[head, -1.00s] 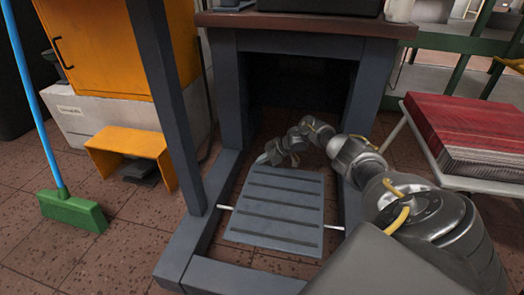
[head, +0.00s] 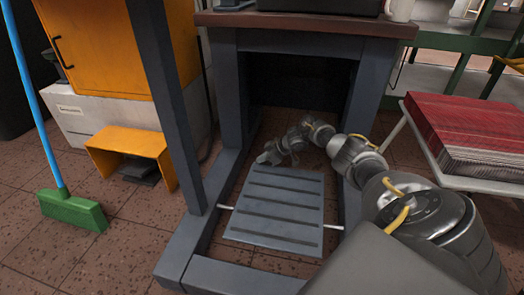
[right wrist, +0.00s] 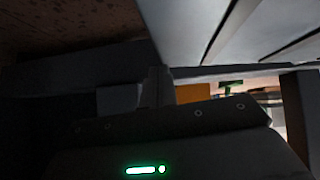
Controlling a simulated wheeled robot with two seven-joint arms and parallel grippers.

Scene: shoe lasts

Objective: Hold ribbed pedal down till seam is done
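The ribbed pedal (head: 275,207) is a grey plate with dark cross grooves, low inside the grey frame under the table. A thin light rod shows at each side of it. My right gripper (head: 264,158) is at the pedal's far left edge, pointing left. It looks to be at or just over that edge; I cannot tell if it presses on the plate. In the right wrist view the fingers (right wrist: 158,86) look closed together with nothing between them, under the pale grooved plate (right wrist: 225,30). The seam is not in view. My left gripper is not in view.
Grey frame bars (head: 230,274) and posts surround the pedal. A yellow step (head: 128,142) and a green broom (head: 72,209) stand on the left. A stack of red sheets (head: 468,130) lies on a stand at right. Tiled floor is open at front left.

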